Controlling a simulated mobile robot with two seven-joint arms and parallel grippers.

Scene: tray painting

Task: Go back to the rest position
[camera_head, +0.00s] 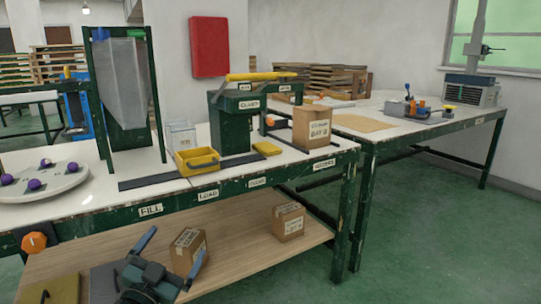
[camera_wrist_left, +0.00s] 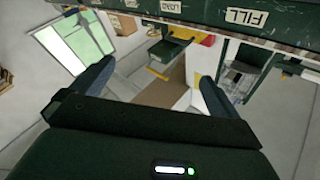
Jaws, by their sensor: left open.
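My left gripper (camera_head: 178,242) is at the bottom of the head view, in front of the lower wooden shelf. Its two dark blue fingers are spread apart. In the left wrist view the fingers (camera_wrist_left: 155,72) are also wide apart, with nothing held between them. In the head view a cardboard box (camera_head: 187,250) on the lower shelf shows behind the fingers, partly covered by one of them. My right gripper is not in view.
The green workbench edge (camera_head: 225,187) with its labels runs above the shelf (camera_head: 235,258). Another cardboard box (camera_head: 288,221) stands on the shelf to the right. A yellow tray (camera_head: 197,161), a green press (camera_head: 236,122) and a round plate (camera_head: 45,186) with purple balls are on the bench top. The green floor at right is clear.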

